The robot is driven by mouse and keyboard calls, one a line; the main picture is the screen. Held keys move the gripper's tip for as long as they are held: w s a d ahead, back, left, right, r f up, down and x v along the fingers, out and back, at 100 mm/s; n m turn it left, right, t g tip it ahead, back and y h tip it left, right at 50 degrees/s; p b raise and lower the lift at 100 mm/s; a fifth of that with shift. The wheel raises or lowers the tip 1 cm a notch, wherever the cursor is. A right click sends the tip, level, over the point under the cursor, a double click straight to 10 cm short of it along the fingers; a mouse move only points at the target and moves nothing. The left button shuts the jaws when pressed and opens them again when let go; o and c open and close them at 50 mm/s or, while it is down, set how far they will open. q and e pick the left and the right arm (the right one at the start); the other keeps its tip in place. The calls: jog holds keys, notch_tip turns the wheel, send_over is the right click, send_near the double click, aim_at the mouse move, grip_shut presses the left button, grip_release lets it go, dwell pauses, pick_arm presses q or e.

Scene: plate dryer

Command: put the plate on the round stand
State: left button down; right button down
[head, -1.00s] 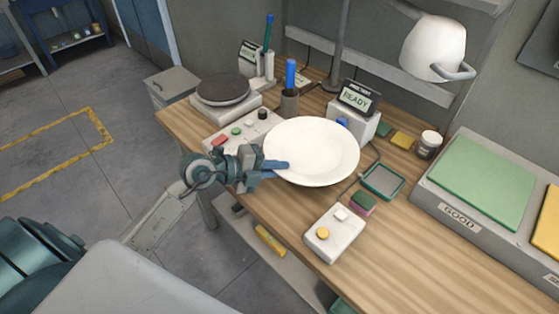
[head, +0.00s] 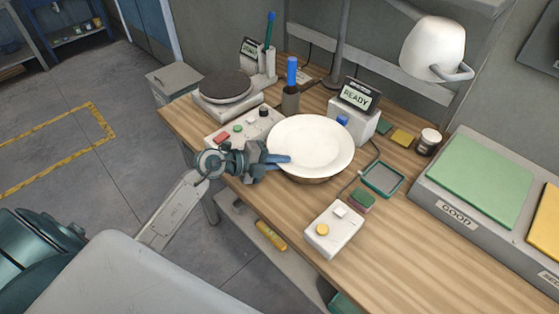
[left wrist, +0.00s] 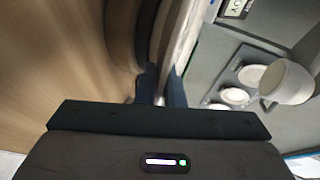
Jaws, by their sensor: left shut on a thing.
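The white plate (head: 312,143) is level, face up, over the middle of the desk. My left gripper (head: 277,160) is shut on its left rim. In the left wrist view, the fingers (left wrist: 160,88) pinch the plate (left wrist: 183,38), which shows edge-on. A brown curved edge (head: 308,180) shows under the plate's near side; I cannot tell whether it is a stand or the plate's shaded underside, nor whether the plate touches anything below. A dark round disc (head: 223,85) on a white base stands at the back left, empty. My right gripper is out of view.
A button panel (head: 237,129) lies left of the plate. A white two-button box (head: 333,229), sponge (head: 363,200) and small tray (head: 383,178) lie to the right and front.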

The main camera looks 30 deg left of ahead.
pick_arm(q)
jog(key=c, duration=1.9)
grip_release()
jog(key=shift+f, duration=0.1)
jog(key=o, duration=0.4)
jog(key=shift+s, duration=0.1)
jog(key=shift+c, duration=0.2)
jog(key=shift+r, duration=0.2)
jog(key=shift+s+a, duration=0.35)
jog(key=shift+a, duration=0.1)
jog(key=b+v, duration=0.1)
jog(key=v, duration=0.9)
jog(key=shift+s+a+r+b, duration=0.15)
jog(key=shift+s+r+b, duration=0.15)
jog(key=shift+b, duration=0.05)
